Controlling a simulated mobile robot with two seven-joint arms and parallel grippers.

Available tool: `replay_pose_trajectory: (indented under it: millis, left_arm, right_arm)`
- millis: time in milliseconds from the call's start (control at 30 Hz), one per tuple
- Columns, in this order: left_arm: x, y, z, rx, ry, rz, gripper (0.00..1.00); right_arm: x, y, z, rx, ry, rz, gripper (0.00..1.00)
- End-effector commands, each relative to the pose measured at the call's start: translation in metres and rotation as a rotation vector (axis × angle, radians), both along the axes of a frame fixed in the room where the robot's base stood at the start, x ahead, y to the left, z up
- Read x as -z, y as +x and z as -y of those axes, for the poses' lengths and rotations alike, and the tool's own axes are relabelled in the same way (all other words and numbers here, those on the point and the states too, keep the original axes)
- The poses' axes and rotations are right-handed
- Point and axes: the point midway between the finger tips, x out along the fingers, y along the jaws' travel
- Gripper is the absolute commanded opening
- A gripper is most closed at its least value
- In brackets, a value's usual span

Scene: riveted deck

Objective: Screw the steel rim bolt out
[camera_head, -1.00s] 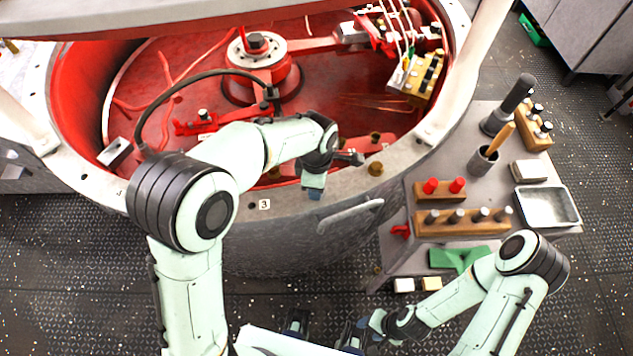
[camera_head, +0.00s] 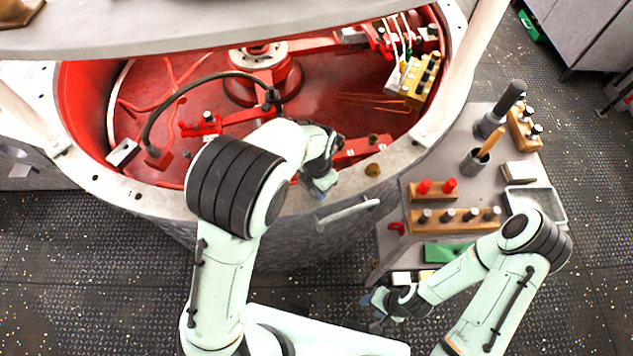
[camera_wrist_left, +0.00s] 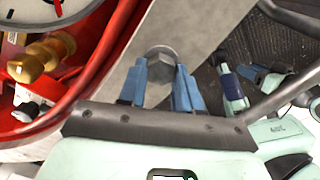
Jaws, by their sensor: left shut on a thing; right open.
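The steel rim bolt (camera_wrist_left: 160,58) shows as a grey hexagonal head on the pale rim in the left wrist view. The blue fingers of my left gripper (camera_wrist_left: 162,88) are on either side of this head, shut on it. In the head view my left gripper (camera_head: 321,187) is over the near rim of the vessel (camera_head: 165,202), and the hand hides the bolt there. I cannot tell how far the bolt stands out of its hole. My right gripper (camera_head: 378,311) is open and empty, low above the floor in front of the bench.
The red vessel interior holds a central hub (camera_head: 262,75) and a black hose (camera_head: 175,97). A pale lid (camera_head: 200,30) overhangs the back. A handle (camera_head: 347,214) sticks out from the vessel wall. The bench at right carries wooden racks (camera_head: 455,219), a cup (camera_head: 474,162) and a tray (camera_head: 548,200).

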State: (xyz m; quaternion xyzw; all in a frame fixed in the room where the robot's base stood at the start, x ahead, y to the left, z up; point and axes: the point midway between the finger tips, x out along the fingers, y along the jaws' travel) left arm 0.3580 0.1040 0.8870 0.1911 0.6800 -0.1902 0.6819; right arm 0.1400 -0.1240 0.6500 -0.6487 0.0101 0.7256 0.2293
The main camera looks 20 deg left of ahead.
Motion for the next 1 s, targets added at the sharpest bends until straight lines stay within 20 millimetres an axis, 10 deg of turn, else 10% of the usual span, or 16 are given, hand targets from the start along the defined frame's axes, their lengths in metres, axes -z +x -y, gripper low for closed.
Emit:
replay_pose_trajectory:
  millis: [1000]
  left_arm:
    - [0.003,-0.003,0.003,-0.833,0.006,-0.005,0.03]
  right_arm:
    - [-0.041,0.044,0.000,0.000,0.000,0.050,0.51]
